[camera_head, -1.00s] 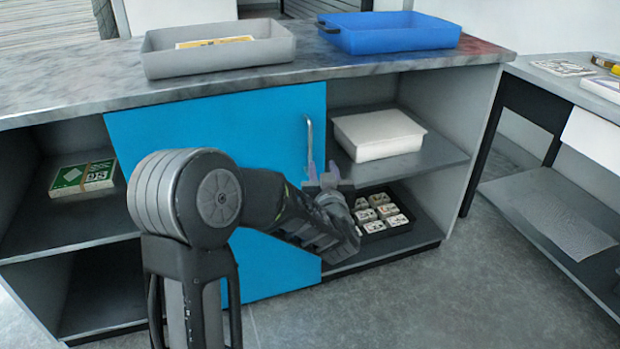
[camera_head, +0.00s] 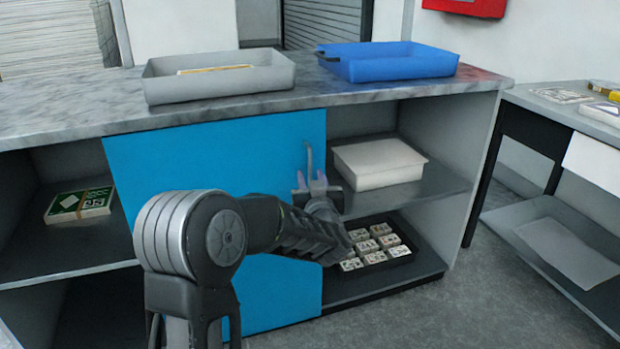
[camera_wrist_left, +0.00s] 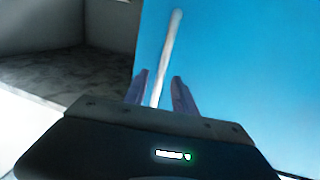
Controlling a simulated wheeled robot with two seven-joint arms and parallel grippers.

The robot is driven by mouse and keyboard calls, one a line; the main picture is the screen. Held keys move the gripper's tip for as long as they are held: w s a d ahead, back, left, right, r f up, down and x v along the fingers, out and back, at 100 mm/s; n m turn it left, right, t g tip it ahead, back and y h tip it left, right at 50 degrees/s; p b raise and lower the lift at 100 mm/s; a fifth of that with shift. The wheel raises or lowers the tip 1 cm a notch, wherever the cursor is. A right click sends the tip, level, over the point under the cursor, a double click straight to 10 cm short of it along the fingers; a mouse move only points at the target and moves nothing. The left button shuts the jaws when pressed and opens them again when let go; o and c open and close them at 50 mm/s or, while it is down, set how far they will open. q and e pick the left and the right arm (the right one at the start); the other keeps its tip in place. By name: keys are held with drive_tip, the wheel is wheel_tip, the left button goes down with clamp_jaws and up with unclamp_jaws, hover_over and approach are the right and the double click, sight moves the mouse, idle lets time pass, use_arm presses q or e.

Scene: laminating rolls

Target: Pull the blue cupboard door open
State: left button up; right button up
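The blue cupboard door (camera_head: 215,155) appears closed, set in the middle of the counter's front. Its slim metal handle (camera_head: 309,158) stands upright near the door's right edge. My left gripper (camera_head: 311,184) is at the handle's lower end, with its fingers apart. In the left wrist view the pale handle (camera_wrist_left: 168,50) runs up between the two purple-grey fingertips (camera_wrist_left: 160,84), with a visible gap to each. Whether a finger touches the handle I cannot tell. My left arm hides the lower part of the door. My right gripper is not in view.
A grey tray (camera_head: 218,85) and a blue tray (camera_head: 400,68) stand on the countertop. Right of the door, open shelves hold a white lidded box (camera_head: 380,163) and a black tray of small packs (camera_head: 400,262). A card stack (camera_head: 78,205) lies on the left shelf.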

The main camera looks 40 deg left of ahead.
use_arm(q)
drive_tip(key=shift+x, duration=1.05)
drive_tip(key=shift+c, duration=0.3)
clamp_jaws()
idle(0.3)
